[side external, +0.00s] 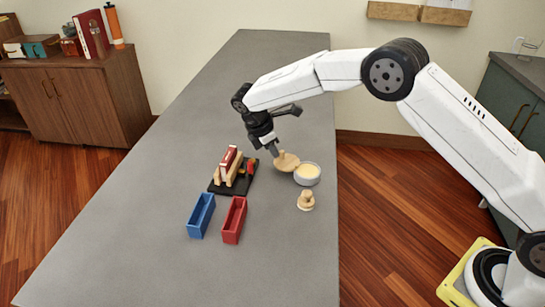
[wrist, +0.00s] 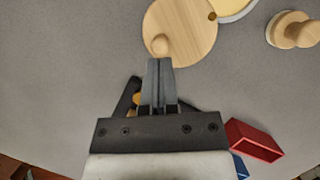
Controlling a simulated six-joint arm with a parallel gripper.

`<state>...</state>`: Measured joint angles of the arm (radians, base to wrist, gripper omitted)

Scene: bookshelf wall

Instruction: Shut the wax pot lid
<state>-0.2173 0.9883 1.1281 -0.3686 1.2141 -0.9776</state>
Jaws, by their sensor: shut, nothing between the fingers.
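The wax pot (side external: 308,180) is a small grey-white bowl of pale yellow wax on the grey counter. Its round wooden lid (side external: 289,165) is open and lies out to the left of the pot, so the wax is uncovered. In the wrist view the lid (wrist: 190,30) meets the pot rim (wrist: 238,15) at a small brown hinge point, and the lid's round knob (wrist: 160,44) faces me. My gripper (side external: 275,153) is shut and empty. In the wrist view its fingertips (wrist: 159,62) are right beside the knob; I cannot tell whether they touch.
A wooden stamp (side external: 306,201) stands in front of the pot. A dark rack (side external: 215,187) with wooden and red pieces sits left of my gripper. Blue (side external: 201,216) and red (side external: 234,220) trays lie nearer the front. The counter's far end is clear.

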